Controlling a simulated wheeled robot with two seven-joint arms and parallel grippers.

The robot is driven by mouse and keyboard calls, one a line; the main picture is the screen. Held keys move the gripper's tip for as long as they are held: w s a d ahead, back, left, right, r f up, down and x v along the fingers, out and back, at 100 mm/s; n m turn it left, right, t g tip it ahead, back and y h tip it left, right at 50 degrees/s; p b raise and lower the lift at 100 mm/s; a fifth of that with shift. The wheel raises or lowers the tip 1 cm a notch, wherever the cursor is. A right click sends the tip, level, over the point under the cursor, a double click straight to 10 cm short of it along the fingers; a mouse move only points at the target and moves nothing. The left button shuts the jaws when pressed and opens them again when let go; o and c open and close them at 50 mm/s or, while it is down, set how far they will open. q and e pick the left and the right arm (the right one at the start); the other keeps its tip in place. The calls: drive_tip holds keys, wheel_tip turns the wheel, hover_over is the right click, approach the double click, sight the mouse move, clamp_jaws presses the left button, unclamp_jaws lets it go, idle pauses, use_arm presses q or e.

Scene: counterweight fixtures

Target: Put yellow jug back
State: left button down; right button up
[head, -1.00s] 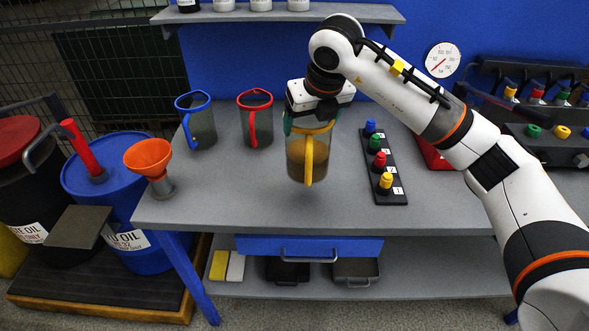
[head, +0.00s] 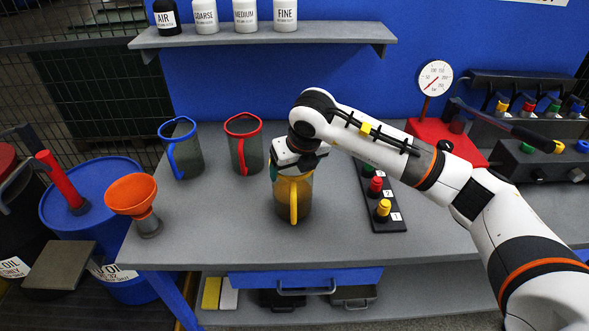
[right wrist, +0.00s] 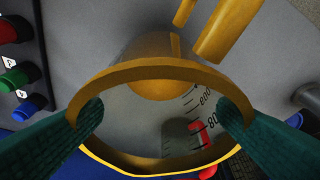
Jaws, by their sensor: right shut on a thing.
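The yellow jug (head: 306,198) is clear, with a yellow rim and handle and amber liquid low inside. It is upright over the front middle of the bench, its handle facing me. I cannot tell whether its base touches the bench. My right gripper (head: 292,172) is shut on the jug at its top, coming from above. In the right wrist view, the teal fingers sit at opposite sides of the yellow rim (right wrist: 150,70). My left gripper is not in view.
A red jug (head: 253,157) and a blue jug (head: 187,158) stand behind and left on the bench (head: 225,225). An orange funnel (head: 132,194) is at the left edge. A strip of coloured knobs (head: 388,222) lies right. Bottles stand on the shelf (head: 330,34).

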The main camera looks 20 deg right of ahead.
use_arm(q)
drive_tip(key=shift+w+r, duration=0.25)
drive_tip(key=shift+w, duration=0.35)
use_arm(e)
drive_tip(key=shift+f, duration=0.7)
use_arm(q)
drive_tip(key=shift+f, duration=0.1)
use_arm(e)
drive_tip(key=shift+f, duration=0.1)
drive_tip(key=o, duration=1.6)
drive_tip(key=shift+s, duration=0.1)
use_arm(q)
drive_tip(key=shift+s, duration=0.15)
use_arm(e)
drive_tip(key=shift+o, duration=0.2)
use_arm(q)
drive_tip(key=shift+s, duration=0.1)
use_arm(e)
drive_tip(key=shift+r, duration=0.2)
use_arm(q)
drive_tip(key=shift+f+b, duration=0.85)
drive_tip(key=shift+b, duration=0.05)
use_arm(e)
drive_tip(key=v, duration=1.1)
drive_tip(key=shift+s+r, duration=0.25)
drive_tip(key=shift+r, duration=0.1)
